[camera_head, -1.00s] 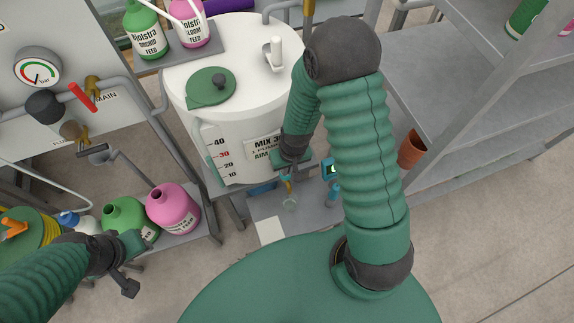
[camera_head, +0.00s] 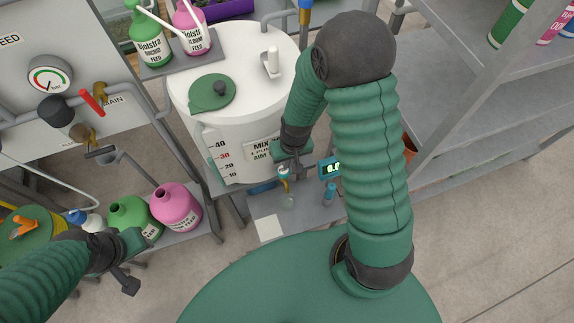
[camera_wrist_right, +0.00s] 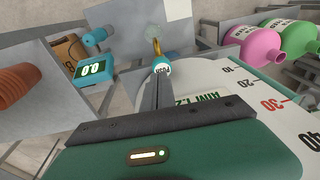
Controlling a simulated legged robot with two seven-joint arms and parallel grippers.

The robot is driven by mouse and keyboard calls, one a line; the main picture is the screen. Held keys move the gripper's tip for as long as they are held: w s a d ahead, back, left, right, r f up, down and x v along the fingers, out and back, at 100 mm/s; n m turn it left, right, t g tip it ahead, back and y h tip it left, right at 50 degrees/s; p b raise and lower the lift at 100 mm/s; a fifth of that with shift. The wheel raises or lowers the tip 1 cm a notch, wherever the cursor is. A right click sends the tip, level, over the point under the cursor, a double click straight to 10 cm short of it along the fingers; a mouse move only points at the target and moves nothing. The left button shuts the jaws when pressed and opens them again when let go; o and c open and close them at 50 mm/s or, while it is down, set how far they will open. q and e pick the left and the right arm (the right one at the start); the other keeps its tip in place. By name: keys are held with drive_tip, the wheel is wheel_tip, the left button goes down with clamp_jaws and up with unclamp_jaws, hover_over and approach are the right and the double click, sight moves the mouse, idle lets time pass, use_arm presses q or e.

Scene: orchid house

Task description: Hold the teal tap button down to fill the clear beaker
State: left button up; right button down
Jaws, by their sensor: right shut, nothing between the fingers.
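The teal tap button (camera_head: 283,171) tops a small brass tap at the white tank's front. In the right wrist view, the teal button (camera_wrist_right: 161,64) lies at the tips of my right gripper (camera_wrist_right: 162,76). That gripper is shut and empty; I cannot tell whether it touches the button. In the head view my right gripper (camera_head: 291,164) is just above the tap. The clear beaker (camera_head: 288,202) stands below the tap, faint and hard to make out; its water level is not readable. My left gripper (camera_head: 130,267) is at lower left, beside the green jug, its fingers unclear.
The white tank (camera_head: 235,120) rises behind the tap. A teal display (camera_head: 330,168) stands right of it; the wrist view's display (camera_wrist_right: 95,72) reads 0.0. A terracotta pot (camera_wrist_right: 17,85) is beyond. Green (camera_head: 132,216) and pink jugs (camera_head: 176,206) stand left.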

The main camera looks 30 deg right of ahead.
wheel_tip(320, 180, up, 6)
drive_tip(key=shift+s+r+p, duration=0.15)
drive_tip(key=shift+p, duration=0.15)
drive_tip(key=shift+d, duration=0.1)
idle(0.9)
drive_tip(key=s+a+r+n+t, duration=0.1)
drive_tip(key=s+a+r+n, duration=0.1)
drive_tip(key=s+a+r, duration=0.2)
wheel_tip(320, 180, up, 2)
drive_tip(key=shift+s+a+r+n, duration=0.2)
drive_tip(key=shift+a+n, duration=0.1)
drive_tip(key=shift+a, duration=0.1)
drive_tip(key=shift+s, duration=0.1)
